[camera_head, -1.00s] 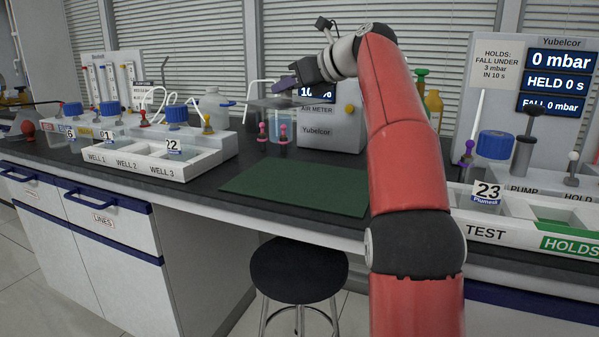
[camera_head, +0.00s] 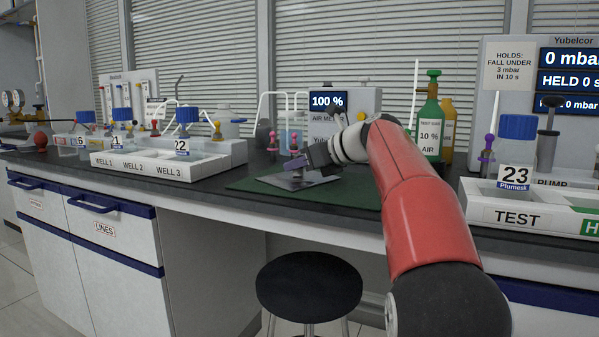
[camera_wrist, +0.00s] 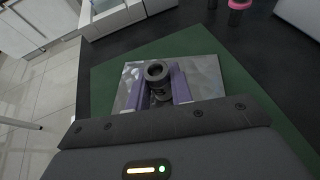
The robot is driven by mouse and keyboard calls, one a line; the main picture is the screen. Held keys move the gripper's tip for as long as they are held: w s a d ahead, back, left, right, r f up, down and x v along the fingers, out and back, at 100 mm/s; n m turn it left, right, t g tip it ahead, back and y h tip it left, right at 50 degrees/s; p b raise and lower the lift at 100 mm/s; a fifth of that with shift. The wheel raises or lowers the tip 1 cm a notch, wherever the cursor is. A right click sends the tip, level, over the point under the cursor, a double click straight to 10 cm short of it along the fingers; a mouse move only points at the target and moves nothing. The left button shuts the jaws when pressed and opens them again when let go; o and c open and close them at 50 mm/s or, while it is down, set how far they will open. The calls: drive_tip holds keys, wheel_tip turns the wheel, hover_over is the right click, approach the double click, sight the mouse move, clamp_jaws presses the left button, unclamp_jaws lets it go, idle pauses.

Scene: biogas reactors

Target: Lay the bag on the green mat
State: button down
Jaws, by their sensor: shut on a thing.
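The bag (camera_head: 284,182) is a flat, grey, shiny sheet with a black round fitting (camera_wrist: 156,72) on its top. It lies level over the left part of the green mat (camera_head: 345,192), and its left corner reaches near the mat's edge. I cannot tell whether it touches the mat or is slightly above it. My gripper (camera_head: 294,166), with purple fingers, is shut on the bag's fitting. In the wrist view my gripper (camera_wrist: 163,90) has one finger on each side of the fitting, and the green mat (camera_wrist: 232,70) shows around the bag (camera_wrist: 205,72).
A white rack with wells (camera_head: 150,166) stands left of the mat. An air meter (camera_head: 360,100) and pink-topped fittings (camera_head: 272,145) stand behind it. A green bottle (camera_head: 430,125) is at back right, and a TEST tray (camera_head: 520,215) is at the right. A black stool (camera_head: 310,285) stands in front.

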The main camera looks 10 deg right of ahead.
drive_tip(key=c, duration=1.2)
unclamp_jaws()
drive_tip(key=shift+c, duration=0.2)
drive_tip(key=p+v, duration=0.2)
drive_tip(key=v, duration=1)
drive_tip(key=shift+a, duration=0.1)
drive_tip(key=shift+s, duration=0.1)
